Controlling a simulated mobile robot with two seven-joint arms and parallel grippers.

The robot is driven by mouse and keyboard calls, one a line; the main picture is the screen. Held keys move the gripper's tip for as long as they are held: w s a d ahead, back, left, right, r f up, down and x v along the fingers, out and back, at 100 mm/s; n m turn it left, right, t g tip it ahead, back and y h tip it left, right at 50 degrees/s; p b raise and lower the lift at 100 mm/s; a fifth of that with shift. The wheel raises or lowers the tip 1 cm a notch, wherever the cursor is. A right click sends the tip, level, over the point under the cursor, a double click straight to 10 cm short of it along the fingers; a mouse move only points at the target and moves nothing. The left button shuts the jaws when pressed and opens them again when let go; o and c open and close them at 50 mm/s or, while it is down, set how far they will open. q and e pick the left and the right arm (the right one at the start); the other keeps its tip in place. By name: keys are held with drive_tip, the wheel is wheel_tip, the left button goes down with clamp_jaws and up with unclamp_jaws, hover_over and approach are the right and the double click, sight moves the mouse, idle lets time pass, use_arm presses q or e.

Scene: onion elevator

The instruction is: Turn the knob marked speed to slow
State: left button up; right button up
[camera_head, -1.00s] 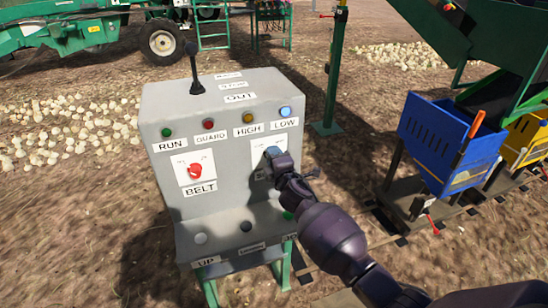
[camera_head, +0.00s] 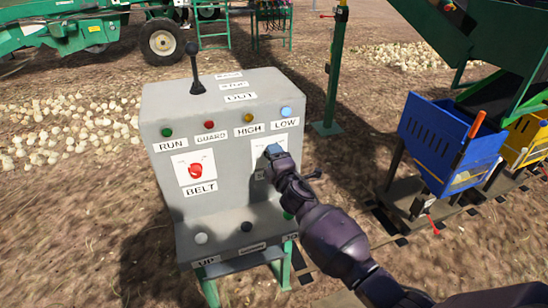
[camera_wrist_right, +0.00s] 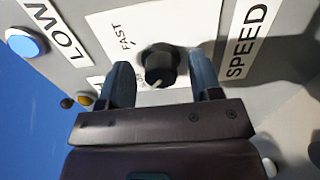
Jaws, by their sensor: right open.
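The speed knob (camera_wrist_right: 160,66) is black and round, with a pale pointer line toward the bottom of the wrist view. It sits on a white plate (camera_wrist_right: 185,22) lettered FAST; smaller lettering beside the knob is too small to read surely. The SPEED label (camera_wrist_right: 247,40) is to the right. My right gripper (camera_wrist_right: 162,80) is open, one blue-grey finger on each side of the knob, with gaps visible. In the head view the right gripper (camera_head: 273,152) is at the panel's right plate and hides the knob. My left gripper is not in view.
The grey control box (camera_head: 225,185) has a red BELT knob (camera_head: 195,171), a black lever (camera_head: 195,75) on top and several coloured lamps above the knobs. Buttons line its lower ledge. A blue crate (camera_head: 437,145) stands to the right.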

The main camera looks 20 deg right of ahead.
drive_tip(key=s, duration=1)
drive_tip(key=shift+d, duration=0.2)
drive_tip(key=s+d+f+m+g, duration=0.3)
drive_tip(key=s+f+m, duration=0.5)
drive_tip(key=s, duration=0.5)
drive_tip(key=s+d+f+m+g, duration=0.3)
drive_tip(key=s+f+m, duration=0.6)
drive_tip(key=s, duration=0.5)
drive_tip(key=shift+s+d+m+h, duration=0.15)
drive_tip(key=shift+d+m+h, duration=0.15)
drive_tip(key=shift+d+h, duration=0.15)
drive_tip(key=shift+c, duration=1.2)
drive_tip(key=shift+s+d, duration=0.1)
drive_tip(key=shift+c, duration=0.3)
